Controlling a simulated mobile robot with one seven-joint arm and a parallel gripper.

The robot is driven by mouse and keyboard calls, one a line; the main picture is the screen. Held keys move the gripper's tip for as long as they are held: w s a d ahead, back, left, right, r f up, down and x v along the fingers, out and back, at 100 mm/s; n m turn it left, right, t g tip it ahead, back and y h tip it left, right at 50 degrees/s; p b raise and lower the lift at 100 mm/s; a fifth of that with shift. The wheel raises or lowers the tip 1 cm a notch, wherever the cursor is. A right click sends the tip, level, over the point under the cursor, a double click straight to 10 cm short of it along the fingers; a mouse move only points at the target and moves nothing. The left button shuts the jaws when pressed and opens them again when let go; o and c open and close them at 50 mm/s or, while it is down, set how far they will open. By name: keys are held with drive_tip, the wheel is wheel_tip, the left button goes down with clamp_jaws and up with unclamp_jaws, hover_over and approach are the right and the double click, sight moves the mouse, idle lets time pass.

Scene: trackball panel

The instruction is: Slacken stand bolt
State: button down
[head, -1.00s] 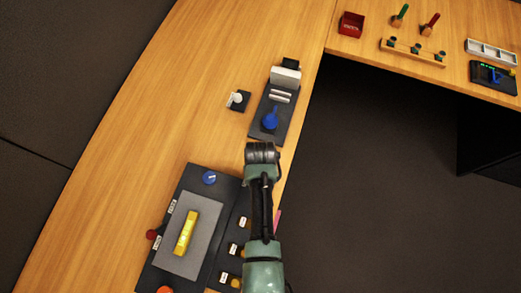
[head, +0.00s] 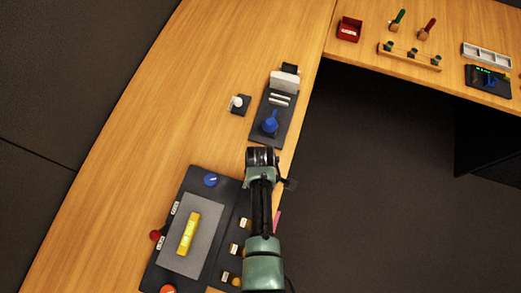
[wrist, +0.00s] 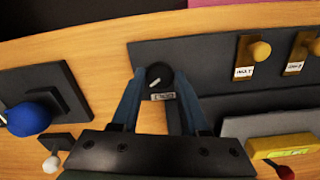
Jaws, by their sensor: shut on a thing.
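In the wrist view, a small round black knob (wrist: 158,77) with a white line sits at the end of the dark panel (wrist: 205,52). A small pale label lies just below it, its text too small to read. I take this knob for the stand bolt. My gripper (wrist: 154,82) is shut on the knob, with one blue-grey finger on each side. In the head view, my arm hides the knob and the fingers; the panel (head: 226,186) shows to the left of my arm.
A dark stand with a blue lever (head: 270,123) is just beyond my wrist. A white knob (head: 237,102) stands beside it. The wood left of these is clear.

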drive_tip(key=shift+n, duration=1.6)
drive_tip(key=shift+c, duration=2.1)
unclamp_jaws()
drive_tip(key=shift+r, duration=0.1)
wheel_tip(320, 180, up, 13)
